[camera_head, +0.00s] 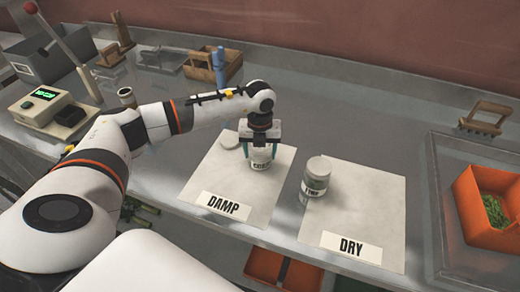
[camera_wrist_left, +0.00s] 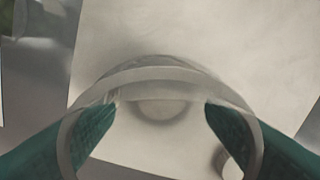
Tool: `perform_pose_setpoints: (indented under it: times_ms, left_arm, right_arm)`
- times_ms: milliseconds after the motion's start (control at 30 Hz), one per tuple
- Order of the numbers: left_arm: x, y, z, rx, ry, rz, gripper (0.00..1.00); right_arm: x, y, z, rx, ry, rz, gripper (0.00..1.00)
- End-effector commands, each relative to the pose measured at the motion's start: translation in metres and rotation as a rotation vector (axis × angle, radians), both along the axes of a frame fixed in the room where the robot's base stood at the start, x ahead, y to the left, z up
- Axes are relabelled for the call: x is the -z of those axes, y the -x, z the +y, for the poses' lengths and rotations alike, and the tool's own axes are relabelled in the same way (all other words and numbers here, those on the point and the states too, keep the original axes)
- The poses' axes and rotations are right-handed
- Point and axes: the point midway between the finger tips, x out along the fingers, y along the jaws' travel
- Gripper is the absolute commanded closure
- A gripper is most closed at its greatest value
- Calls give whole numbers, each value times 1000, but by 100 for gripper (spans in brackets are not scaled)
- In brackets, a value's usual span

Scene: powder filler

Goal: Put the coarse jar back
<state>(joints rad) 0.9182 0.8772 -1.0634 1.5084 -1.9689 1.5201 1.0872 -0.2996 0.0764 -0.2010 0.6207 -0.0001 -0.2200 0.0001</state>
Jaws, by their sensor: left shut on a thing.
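The coarse jar (camera_head: 261,160), a small clear jar with a pale label only partly readable, is upright over the sheet marked DAMP (camera_head: 212,180). My left gripper (camera_head: 260,149) points down and is shut on it, one teal finger on each side. I cannot tell whether its base touches the sheet. In the left wrist view the jar's clear rim (camera_wrist_left: 160,73) arcs between the two fingers (camera_wrist_left: 160,112). My right gripper is not in view.
A pale round lid (camera_head: 229,138) lies behind the coarse jar. A scale (camera_head: 45,103) is far left; an orange bin (camera_head: 480,218) is right.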

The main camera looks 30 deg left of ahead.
Motion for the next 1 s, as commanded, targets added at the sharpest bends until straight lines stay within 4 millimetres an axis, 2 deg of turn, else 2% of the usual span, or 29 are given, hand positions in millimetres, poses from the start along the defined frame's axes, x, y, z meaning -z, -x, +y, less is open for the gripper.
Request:
perform_pose_setpoints:
  times_ms: [33,67,167,433,567,667,1000]
  left_arm:
    - [3,0,0,0,0,0,61]
    - [2,0,0,0,0,0,31]
    - [1,0,0,0,0,0,14]
    - [1,0,0,0,0,0,14]
    - [-6,-1,0,0,1,-2,14]
    - [-20,-1,0,1,0,-5,14]
    - [-92,-1,0,0,1,-6,14]
  right_arm:
    - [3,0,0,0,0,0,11]
    - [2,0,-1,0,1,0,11]
    - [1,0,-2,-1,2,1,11]
    - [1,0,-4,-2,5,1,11]
    - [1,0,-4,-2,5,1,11]
    - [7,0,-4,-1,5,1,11]
    - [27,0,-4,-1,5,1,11]
